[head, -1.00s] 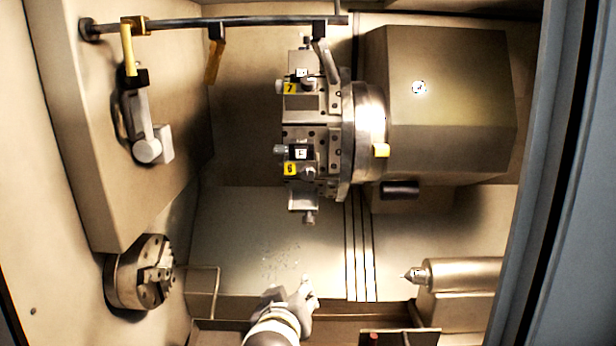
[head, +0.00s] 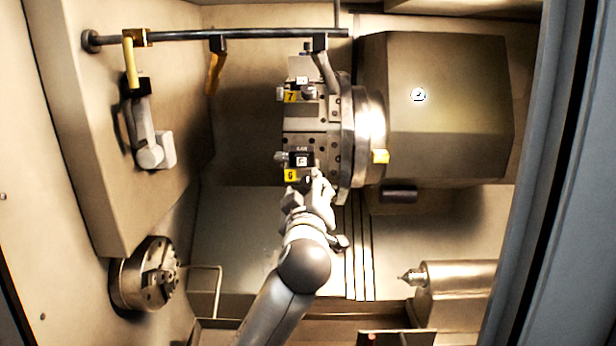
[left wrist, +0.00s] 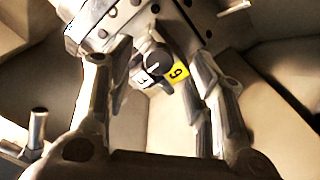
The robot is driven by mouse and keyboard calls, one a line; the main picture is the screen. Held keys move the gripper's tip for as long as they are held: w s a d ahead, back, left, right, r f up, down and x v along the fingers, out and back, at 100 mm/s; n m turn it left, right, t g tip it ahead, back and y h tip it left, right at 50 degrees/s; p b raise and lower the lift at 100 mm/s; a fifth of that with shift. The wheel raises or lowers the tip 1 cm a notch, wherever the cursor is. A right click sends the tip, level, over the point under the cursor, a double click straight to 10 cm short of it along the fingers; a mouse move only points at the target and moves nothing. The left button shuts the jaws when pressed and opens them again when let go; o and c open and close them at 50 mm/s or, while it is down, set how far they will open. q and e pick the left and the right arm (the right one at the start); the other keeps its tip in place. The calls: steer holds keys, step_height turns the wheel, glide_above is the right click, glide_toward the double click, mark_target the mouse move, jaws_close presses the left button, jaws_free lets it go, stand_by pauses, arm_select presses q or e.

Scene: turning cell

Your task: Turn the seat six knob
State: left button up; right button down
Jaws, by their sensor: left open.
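The turret (head: 325,135) carries tool seats, and seat six has a yellow label (head: 291,175) in the head view. In the left wrist view its label (left wrist: 178,72) appears upside down beside a dark round knob (left wrist: 157,61) with a white pointer line. My left gripper (head: 318,183) is at the lower side of seat six and largely covers the knob in the head view. In the left wrist view the left gripper (left wrist: 160,64) is open, with the knob showing between its fingertips. I cannot tell whether either finger touches it. My right gripper is out of view.
Seat seven with its yellow label (head: 290,96) sits above seat six. A chuck (head: 147,275) is at lower left, and a tailstock (head: 458,277) at lower right. A rail (head: 230,35) crosses the top. The blue door edge (head: 560,180) bounds the right.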

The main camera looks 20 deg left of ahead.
mark_target(308, 181)
arm_select(q)
steer(key=shift+p+x, duration=0.45)
steer(key=shift+x, duration=1)
steer(key=c, duration=1)
